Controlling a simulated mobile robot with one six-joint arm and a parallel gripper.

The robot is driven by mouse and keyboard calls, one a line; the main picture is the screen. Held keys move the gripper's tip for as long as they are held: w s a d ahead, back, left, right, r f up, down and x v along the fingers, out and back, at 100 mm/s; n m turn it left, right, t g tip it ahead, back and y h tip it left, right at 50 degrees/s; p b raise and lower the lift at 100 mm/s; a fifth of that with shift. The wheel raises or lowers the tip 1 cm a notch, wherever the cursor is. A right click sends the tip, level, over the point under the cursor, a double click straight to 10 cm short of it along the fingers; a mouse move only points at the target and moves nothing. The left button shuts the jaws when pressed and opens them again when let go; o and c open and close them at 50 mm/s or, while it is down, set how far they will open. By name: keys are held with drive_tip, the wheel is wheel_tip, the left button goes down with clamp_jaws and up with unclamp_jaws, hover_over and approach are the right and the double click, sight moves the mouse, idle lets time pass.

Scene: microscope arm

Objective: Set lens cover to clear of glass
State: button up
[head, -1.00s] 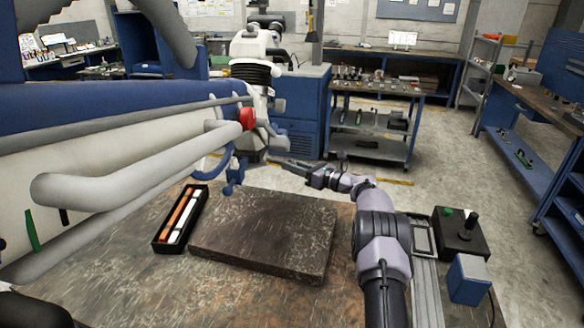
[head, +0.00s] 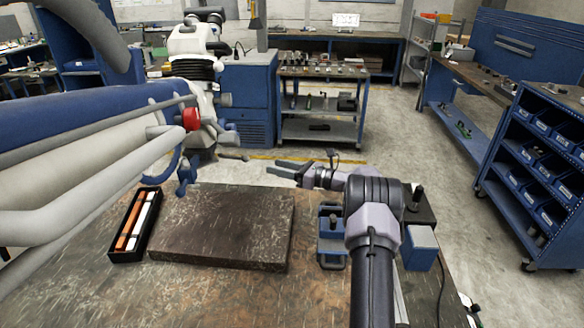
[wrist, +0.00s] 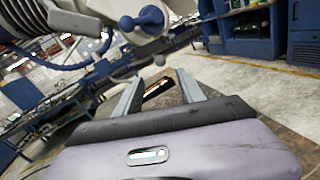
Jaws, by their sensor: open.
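A white microscope head (head: 192,42) with black bellows hangs at the upper left of the head view, on a large blue and white arm with a red knob (head: 191,119). A small blue part (head: 187,176) hangs below it; I cannot tell whether it is the lens cover. My gripper (head: 272,167) is open and empty, to the right of that part and beyond the dark slab, touching nothing I can make out. In the wrist view my gripper (wrist: 159,78) shows two spread fingers, with a grey and blue jointed part (wrist: 146,22) of the microscope above them.
A dark slab (head: 225,228) and a black tray (head: 119,250) with orange and white sticks lie on the bench. A blue fixture (head: 331,240) stands beside my arm, and a joystick box (head: 420,207) is to its right. The thick microscope arm fills the left side.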

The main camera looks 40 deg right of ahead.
drive_tip(key=v, duration=0.5)
drive_tip(key=shift+w+a+r+p, duration=0.15)
drive_tip(key=shift+w+a+p, duration=0.05)
drive_tip(key=shift+a+p, duration=0.2)
drive_tip(key=c, duration=0.3)
drive_tip(key=w+a+r+m+t+p, duration=0.1)
drive_tip(key=a+m, duration=0.1)
drive_tip(key=w+a+m+t+h+p, duration=0.1)
drive_tip(key=a+m, duration=0.2)
drive_tip(key=w+a+r+m+t+p, duration=0.1)
drive_tip(key=w+a+m, duration=0.1)
drive_tip(key=a, duration=0.1)
drive_tip(key=shift+r+m+t+h, duration=0.3)
drive_tip(key=shift+m, duration=0.1)
clamp_jaws()
drive_tip(key=s+a+f+m+h+p, duration=0.35)
drive_tip(key=a+m+h, duration=0.5)
drive_tip(key=m, duration=0.45)
drive_tip(key=w+d+b, duration=0.1)
drive_tip(key=w+d, duration=0.4)
drive_tip(key=w, duration=0.6)
drive_tip(key=shift+d+h, duration=0.2)
drive_tip(key=shift+h, duration=0.15)
